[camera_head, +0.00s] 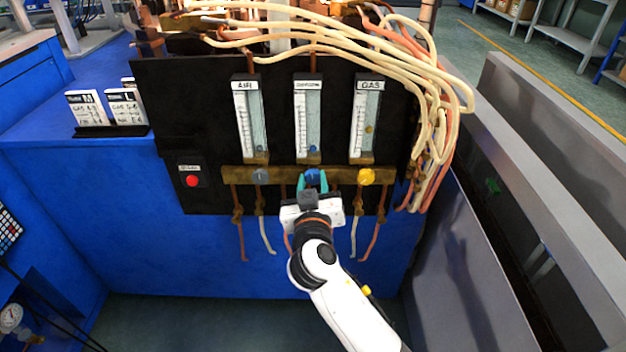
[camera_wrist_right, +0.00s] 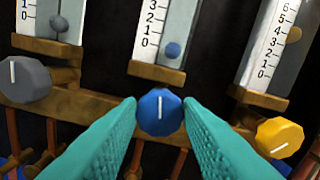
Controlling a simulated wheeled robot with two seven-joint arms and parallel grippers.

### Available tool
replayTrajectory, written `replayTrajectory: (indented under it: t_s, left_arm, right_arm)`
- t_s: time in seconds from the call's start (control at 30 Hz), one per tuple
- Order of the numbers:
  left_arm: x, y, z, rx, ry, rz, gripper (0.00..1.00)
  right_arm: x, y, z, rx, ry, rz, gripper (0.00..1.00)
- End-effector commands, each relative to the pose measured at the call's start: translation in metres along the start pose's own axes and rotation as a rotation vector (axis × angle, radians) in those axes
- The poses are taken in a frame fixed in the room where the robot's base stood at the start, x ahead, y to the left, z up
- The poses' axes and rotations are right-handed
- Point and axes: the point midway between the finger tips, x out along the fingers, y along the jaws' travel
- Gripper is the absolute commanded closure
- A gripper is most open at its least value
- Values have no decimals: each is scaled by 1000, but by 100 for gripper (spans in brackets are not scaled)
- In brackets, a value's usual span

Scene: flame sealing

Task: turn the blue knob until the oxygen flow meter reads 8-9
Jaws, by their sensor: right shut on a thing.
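The blue knob (camera_head: 312,177) sits on the brass bar below the middle flow meter. In the right wrist view the blue knob (camera_wrist_right: 160,112) lies between the two teal fingers, its white mark pointing straight up. My right gripper (camera_head: 313,184) is shut on it. The middle flow meter, the oxygen one (camera_head: 307,115), has a blue ball low in its tube. In the right wrist view this meter (camera_wrist_right: 160,35) shows the blue ball (camera_wrist_right: 173,50) near the bottom, a little below the 1 mark. My left gripper is not in view.
A grey knob (camera_head: 261,177) with the AIR meter (camera_head: 249,120) is on the left. A yellow knob (camera_head: 366,177) with the GAS meter (camera_head: 366,115) is on the right. A red button (camera_head: 192,181) is further left. Pale hoses (camera_head: 437,110) hang at the right edge of the black panel.

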Motion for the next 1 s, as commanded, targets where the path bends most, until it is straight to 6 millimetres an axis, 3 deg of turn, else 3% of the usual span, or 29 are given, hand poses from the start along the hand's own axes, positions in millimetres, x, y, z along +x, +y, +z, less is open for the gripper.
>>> replayTrajectory:
  t_s: [0.17, 0.23, 0.57, 1.0]
  left_arm:
    - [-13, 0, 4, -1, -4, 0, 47]
    - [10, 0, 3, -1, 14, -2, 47]
    - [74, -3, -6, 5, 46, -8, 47]
    - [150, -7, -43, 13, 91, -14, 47]
  right_arm:
    - [0, 0, 3, -163, 1, 0, 90]
    - [0, 0, 3, -230, 1, 0, 90]
    - [0, 2, 3, -546, 0, 0, 90]
    - [0, 3, 2, -964, -1, 1, 90]
